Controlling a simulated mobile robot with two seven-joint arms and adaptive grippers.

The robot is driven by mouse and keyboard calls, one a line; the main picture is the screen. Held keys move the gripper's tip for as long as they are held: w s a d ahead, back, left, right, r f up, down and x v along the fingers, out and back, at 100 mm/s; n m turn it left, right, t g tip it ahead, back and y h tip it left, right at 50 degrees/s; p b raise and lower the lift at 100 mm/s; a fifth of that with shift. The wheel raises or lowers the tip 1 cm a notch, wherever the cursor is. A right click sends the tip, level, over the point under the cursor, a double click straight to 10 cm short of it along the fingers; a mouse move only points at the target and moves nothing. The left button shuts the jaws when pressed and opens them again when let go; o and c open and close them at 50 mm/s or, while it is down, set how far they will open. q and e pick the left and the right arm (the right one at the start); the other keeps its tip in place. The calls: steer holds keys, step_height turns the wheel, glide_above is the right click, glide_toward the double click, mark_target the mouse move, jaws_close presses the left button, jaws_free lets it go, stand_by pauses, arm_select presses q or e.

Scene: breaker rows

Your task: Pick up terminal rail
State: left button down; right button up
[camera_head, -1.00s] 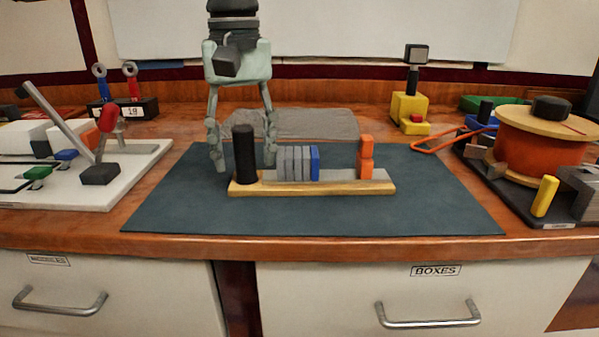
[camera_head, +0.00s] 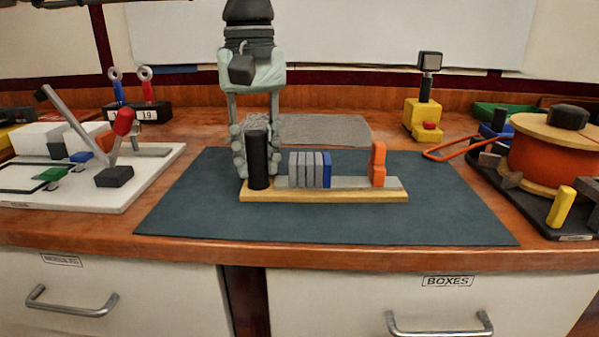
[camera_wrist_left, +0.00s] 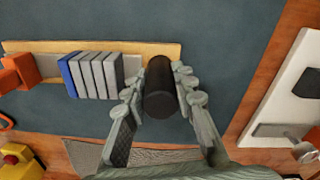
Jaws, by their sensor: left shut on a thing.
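The terminal rail (camera_head: 330,196) is a wooden strip with a grey rail on top, lying on the dark blue mat. It carries several grey blocks (camera_head: 305,169), a blue block (camera_head: 327,169), an orange block (camera_head: 377,164) at the right and an upright black cylinder (camera_head: 258,160) at the left end. My left gripper (camera_head: 256,165) comes down from above and is shut on the black cylinder. In the left wrist view its fingers (camera_wrist_left: 159,92) press on both sides of the black cylinder (camera_wrist_left: 159,85). The wooden strip (camera_wrist_left: 150,48) runs beside it there. My right gripper is out of view.
A white board (camera_head: 130,185) with a lever and coloured blocks stands left of the mat (camera_head: 330,228). An orange spool (camera_head: 550,150) and a yellow-based device (camera_head: 422,120) are to the right. A grey mesh pad (camera_head: 320,130) lies behind. The front of the mat is clear.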

mark_target(251, 134)
arm_select(q)
steer(key=shift+r, duration=0.2)
steer(key=shift+r, duration=0.3)
steer(key=r, duration=0.3)
steer(key=shift+s+a+r, duration=0.15)
steer(key=shift+a+r, duration=0.1)
steer(key=shift+r, duration=0.05)
steer(key=s+a+r, duration=0.6)
steer(key=s+a, duration=0.1)
steer(key=a, duration=0.1)
steer(key=shift+a+r, duration=0.2)
steer(key=shift+r, duration=0.05)
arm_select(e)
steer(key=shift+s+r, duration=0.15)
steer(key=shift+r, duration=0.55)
arm_select(q)
steer(key=shift+s, duration=0.1)
